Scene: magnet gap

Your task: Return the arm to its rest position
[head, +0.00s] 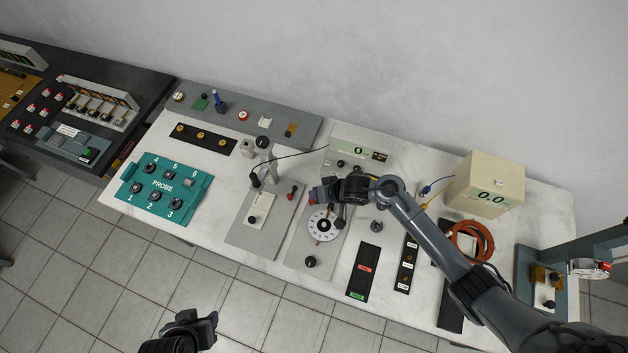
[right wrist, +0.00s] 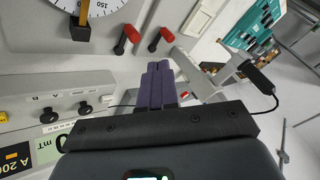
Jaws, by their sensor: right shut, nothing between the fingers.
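My right arm reaches in from the lower right of the head view. Its gripper (head: 318,194) is over the middle of the white bench, above the plate with the round dial (head: 323,225). In the right wrist view the right gripper's fingers (right wrist: 160,82) are together with nothing between them. Two red-capped levers show just beyond them, the nearer one (right wrist: 131,34) and another (right wrist: 161,38). My left gripper (head: 205,322) is low at the bottom of the head view, over the floor in front of the bench; its jaw opening is unclear.
A teal PROBE box (head: 161,186) stands on the bench's left part. A meter (head: 361,152) stands behind the gripper. A black cable runs nearby. Tiled floor (head: 130,275) lies in front.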

